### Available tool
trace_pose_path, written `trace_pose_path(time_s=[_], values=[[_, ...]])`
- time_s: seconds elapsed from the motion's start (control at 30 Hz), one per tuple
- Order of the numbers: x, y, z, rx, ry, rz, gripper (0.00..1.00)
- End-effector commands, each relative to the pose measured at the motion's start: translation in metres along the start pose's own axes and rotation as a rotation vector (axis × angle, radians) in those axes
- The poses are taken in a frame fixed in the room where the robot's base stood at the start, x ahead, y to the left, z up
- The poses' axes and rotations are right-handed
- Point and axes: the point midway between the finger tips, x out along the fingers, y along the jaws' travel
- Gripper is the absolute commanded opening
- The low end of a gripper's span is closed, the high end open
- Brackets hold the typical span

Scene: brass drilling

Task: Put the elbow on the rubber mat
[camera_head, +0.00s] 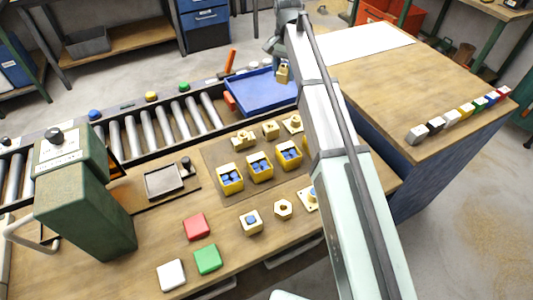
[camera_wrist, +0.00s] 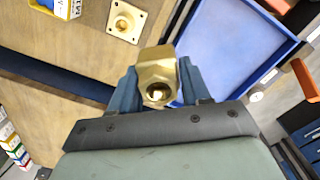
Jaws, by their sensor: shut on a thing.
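My gripper (camera_head: 282,62) is shut on a brass elbow (camera_head: 283,75) and holds it above the right part of the blue tray. In the wrist view the elbow (camera_wrist: 155,70) sits between the two blue fingers (camera_wrist: 157,84), its round opening facing the camera. A flat darker brown mat (camera_head: 211,158) lies on the bench around the yellow bins; I cannot tell for certain that it is rubber. My arm hides its right part.
A green machine (camera_head: 85,205) stands at left. Small coloured blocks (camera_head: 450,117) line the right table.

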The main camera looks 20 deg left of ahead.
Motion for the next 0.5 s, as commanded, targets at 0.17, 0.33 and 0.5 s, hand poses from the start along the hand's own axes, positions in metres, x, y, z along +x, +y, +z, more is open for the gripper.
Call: trace_pose_path(time_s=[0.17,0.33,0.5], values=[[0.007,-0.042,0.05,-0.083,-0.002,0.005,0.0],[0.013,-0.076,0.098,-0.158,-0.004,0.009,0.0],[0.021,-0.103,0.149,-0.234,-0.005,0.012,0.0]])
